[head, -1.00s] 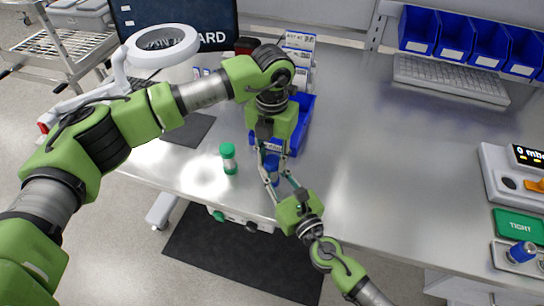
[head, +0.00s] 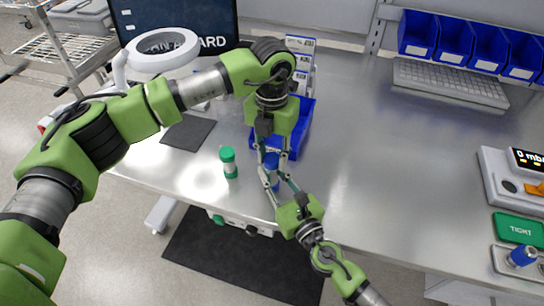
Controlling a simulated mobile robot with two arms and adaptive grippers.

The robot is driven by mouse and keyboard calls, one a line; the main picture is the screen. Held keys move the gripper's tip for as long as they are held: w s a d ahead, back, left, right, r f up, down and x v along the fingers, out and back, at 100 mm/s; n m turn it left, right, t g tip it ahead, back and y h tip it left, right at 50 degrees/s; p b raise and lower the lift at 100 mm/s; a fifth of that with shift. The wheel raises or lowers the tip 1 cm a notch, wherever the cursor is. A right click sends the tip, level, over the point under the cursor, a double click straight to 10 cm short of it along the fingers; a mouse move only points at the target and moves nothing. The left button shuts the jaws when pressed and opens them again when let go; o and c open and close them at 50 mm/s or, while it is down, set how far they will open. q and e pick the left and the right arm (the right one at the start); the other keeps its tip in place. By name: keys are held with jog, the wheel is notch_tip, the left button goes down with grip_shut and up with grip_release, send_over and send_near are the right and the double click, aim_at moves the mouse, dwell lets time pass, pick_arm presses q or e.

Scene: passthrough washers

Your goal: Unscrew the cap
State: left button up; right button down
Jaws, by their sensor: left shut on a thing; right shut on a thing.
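A small blue-capped container (head: 271,161) is between my two grippers near the front edge of the table, mostly hidden by their fingers. My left gripper (head: 269,158) reaches down from above and is shut on its blue cap. My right gripper (head: 275,182) comes from the front and is shut on the lower part of the container. Whether the cap is apart from the body cannot be made out.
A green "TIGHT" panel (head: 519,228) and a blue-topped part (head: 522,256) are at the far right. The table's middle right is clear.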

aim_at(272, 158)
pick_arm(q)
jog(key=shift+r, duration=2)
pick_arm(e)
jog(key=c, duration=1.7)
grip_release()
